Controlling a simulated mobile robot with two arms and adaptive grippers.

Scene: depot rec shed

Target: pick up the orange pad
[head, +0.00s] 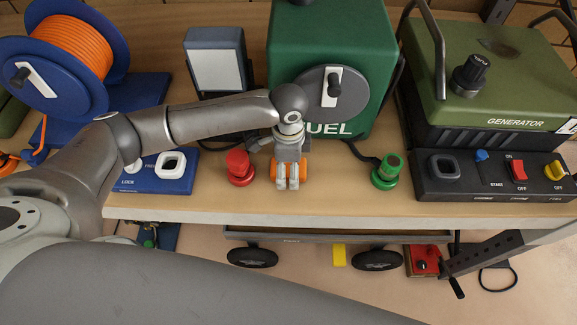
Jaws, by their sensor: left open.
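The orange pad (274,170) is on the wooden bench top near its front edge, in front of the green FUEL box. Only its left and right edges show, because my left gripper (288,184) covers its middle. My left gripper points down over the pad, with its two fingers a small gap apart. I cannot tell whether the fingers touch the pad or are just in front of it. My right gripper is not in view.
A red knob (240,167) stands close left of the gripper, a green knob (387,172) farther right. Behind is the FUEL box (375,50). A generator (490,75) and its switch panel (500,188) are at right, a blue panel (155,183) at left. Bare bench (340,195) lies between.

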